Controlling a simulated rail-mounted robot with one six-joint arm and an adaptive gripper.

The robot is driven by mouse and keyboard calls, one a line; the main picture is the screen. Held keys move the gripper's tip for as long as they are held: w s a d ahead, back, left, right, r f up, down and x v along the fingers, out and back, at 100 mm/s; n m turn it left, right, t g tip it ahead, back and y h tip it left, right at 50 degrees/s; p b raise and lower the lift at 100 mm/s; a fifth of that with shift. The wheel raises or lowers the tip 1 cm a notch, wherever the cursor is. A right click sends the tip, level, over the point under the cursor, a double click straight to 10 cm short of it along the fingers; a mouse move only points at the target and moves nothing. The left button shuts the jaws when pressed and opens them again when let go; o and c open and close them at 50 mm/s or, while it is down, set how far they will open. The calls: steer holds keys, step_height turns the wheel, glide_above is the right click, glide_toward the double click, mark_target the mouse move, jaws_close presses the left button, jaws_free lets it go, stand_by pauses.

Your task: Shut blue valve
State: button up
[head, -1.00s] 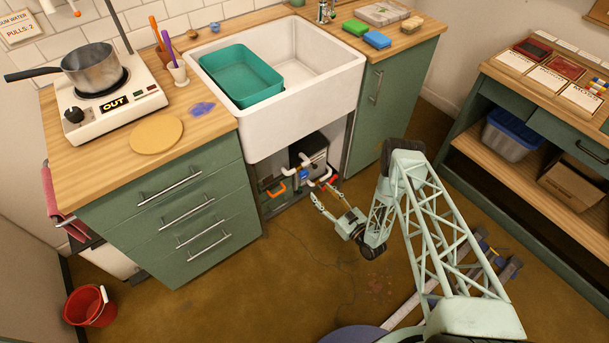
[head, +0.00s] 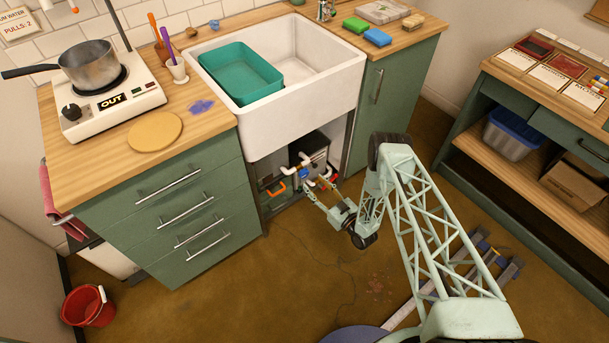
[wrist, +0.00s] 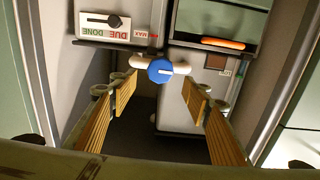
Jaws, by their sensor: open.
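The blue valve (wrist: 160,71) is a round blue knob with a pale mark on its face, set on a white pipe (wrist: 178,67) in the wrist view. My gripper (wrist: 158,90) is open, with its ribbed tan finger pads to the left and right of the knob in the picture. The knob appears between and beyond the fingertips, with no visible contact. In the head view my gripper (head: 319,190) reaches into the open space under the white sink, at the pipes.
An orange handle (wrist: 222,43) and a DUE/DONE dial panel (wrist: 102,24) are beyond the pipe. Cabinet walls stand on both sides of the opening. In the head view, the drawer cabinet (head: 165,230) is left and a green door (head: 385,100) right.

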mark_target(305, 174)
steer(key=shift+b+x, duration=0.9)
steer(key=shift+x, duration=3.25)
steer(key=shift+c, duration=0.5)
steer(key=c, duration=0.7)
